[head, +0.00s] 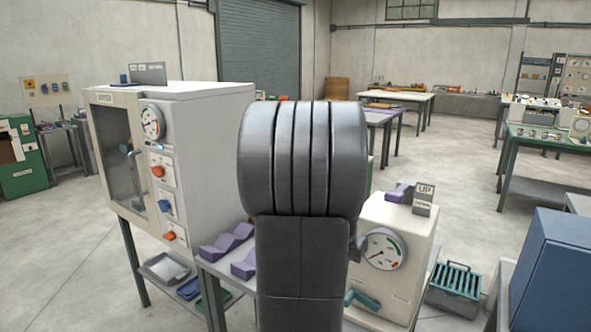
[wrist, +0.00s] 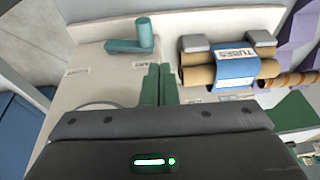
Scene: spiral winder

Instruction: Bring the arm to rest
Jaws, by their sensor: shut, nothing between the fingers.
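My gripper (wrist: 158,80) shows in the wrist view as two green fingers pressed together, with nothing between them. The fingers stand over the cream machine (wrist: 105,65), between a green crank handle (wrist: 130,36) and a bundle of brown cardboard tubes (wrist: 197,72). Whether they touch the machine I cannot tell. In the head view my raised dark grey arm fills the middle and hides my gripper and part of the bench behind. The cream machine (head: 397,222) stands right of the arm there, with a round dial and a green handle.
A grey cabinet (head: 195,125) with a window and gauge stands left. Purple cradles (head: 226,240) lie on the bench beside the arm. A green basket (head: 455,280) and a blue box (head: 553,270) are right. The tubes wear a blue label band (wrist: 236,70). Floor (head: 450,160) behind is open.

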